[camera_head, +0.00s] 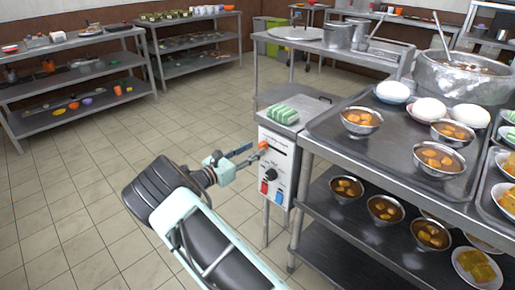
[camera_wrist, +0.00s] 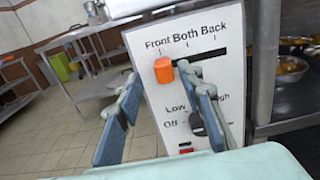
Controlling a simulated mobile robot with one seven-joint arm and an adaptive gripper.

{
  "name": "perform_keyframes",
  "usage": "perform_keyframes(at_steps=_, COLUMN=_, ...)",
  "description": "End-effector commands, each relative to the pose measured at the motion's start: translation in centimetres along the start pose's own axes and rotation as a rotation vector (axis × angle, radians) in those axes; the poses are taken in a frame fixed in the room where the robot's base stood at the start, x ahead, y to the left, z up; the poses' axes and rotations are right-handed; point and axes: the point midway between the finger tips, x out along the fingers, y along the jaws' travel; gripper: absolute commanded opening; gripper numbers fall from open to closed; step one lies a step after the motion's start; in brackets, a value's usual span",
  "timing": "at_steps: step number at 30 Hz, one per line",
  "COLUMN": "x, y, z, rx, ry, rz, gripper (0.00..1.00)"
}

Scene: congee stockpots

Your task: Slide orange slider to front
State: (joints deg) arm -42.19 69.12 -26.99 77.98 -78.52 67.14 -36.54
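The orange slider (camera_wrist: 163,70) sits at the left end of a dark slot on a white control panel (camera_wrist: 148,44), below the word "Front". The slot runs right under "Both" and "Back". In the head view the orange slider (camera_head: 263,145) shows at the panel's upper left. My gripper (camera_wrist: 158,74) is open at the panel, its blue-grey fingers apart. The right fingertip is close by the slider's right side; I cannot tell whether it touches. The left fingertip is left of the slider with a gap.
Below the slot is a dark knob (camera_head: 270,174), with a red switch (camera_head: 264,187) and a blue switch (camera_head: 279,198). A counter with bowls (camera_head: 362,121) stands close on the right. The tiled floor (camera_head: 90,205) on the left is clear.

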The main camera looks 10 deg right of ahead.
Motion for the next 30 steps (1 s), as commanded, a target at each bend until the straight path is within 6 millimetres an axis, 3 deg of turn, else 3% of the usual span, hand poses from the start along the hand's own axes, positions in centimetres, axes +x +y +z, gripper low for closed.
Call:
perform_keyframes(at_steps=6, x=-5.0, y=0.1, z=0.0, rx=0.0, ry=0.001, rz=0.004, gripper=0.35)
perform_keyframes(at_steps=12, x=-7.9, y=0.1, z=0.0, rx=0.0, ry=0.0, rz=0.003, gripper=0.35)
perform_keyframes(at_steps=18, x=-8.8, y=0.1, z=0.0, rx=0.0, ry=0.001, rz=0.002, gripper=0.35)
perform_keyframes(at_steps=30, x=-8.8, y=0.0, z=0.1, rx=0.003, ry=0.004, rz=0.0, gripper=0.35)
